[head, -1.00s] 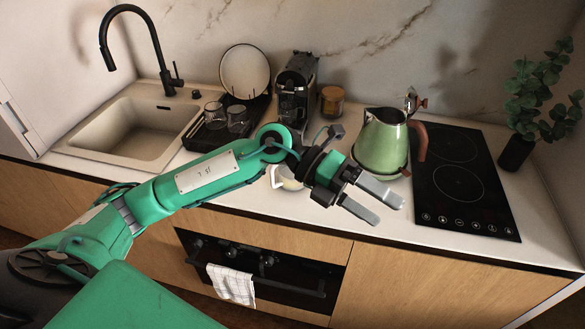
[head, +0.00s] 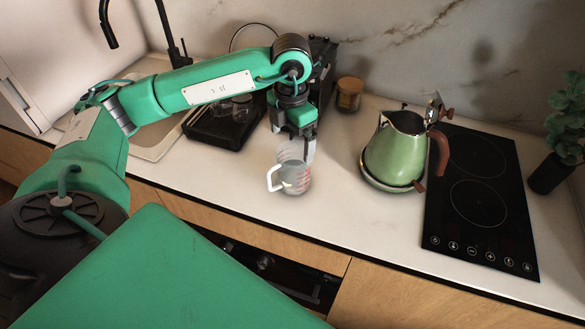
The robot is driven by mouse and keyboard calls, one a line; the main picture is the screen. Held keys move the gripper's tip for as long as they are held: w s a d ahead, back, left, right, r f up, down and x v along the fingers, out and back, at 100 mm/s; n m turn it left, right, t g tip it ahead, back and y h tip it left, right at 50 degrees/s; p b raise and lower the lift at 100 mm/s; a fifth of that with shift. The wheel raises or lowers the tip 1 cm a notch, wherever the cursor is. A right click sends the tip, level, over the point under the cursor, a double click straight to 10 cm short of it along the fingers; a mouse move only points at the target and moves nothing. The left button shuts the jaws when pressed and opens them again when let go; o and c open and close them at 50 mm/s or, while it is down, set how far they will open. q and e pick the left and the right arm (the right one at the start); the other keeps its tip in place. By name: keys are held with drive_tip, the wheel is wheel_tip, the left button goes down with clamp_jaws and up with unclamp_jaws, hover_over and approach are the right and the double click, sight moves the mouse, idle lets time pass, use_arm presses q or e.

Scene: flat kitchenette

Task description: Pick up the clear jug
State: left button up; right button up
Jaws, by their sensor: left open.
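The clear jug (head: 296,178) stands upright on the white counter in the head view, with a white handle on its left and red markings on its side. My left gripper (head: 297,150) points down right over the jug, its fingers at the rim. The fingers are open. One finger shows at the jug's right side; the other is partly hidden, and I cannot tell whether either touches the jug. My right gripper is not in view.
A green kettle (head: 395,152) with a brown handle stands to the right on a round base, beside a black hob (head: 478,205). An amber jar (head: 349,94) is behind. A black drying tray (head: 215,134) with glasses lies left. Counter between jug and kettle is clear.

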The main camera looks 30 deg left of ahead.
sight(292, 159)
use_arm(q)
drive_tip(key=f+p, duration=0.1)
drive_tip(key=f, duration=0.2)
drive_tip(key=f+p, duration=0.1)
drive_tip(key=f, duration=0.2)
drive_tip(key=f+p, duration=0.1)
drive_tip(key=f, duration=0.1)
drive_tip(key=shift+w+a+f, duration=0.3)
drive_tip(key=shift+w+f, duration=0.1)
drive_tip(key=shift+f, duration=0.2)
drive_tip(key=c, duration=1.3)
drive_tip(key=shift+o, duration=0.2)
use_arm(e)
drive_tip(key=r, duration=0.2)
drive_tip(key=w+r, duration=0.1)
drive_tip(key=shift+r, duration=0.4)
use_arm(q)
drive_tip(key=shift+r, duration=0.2)
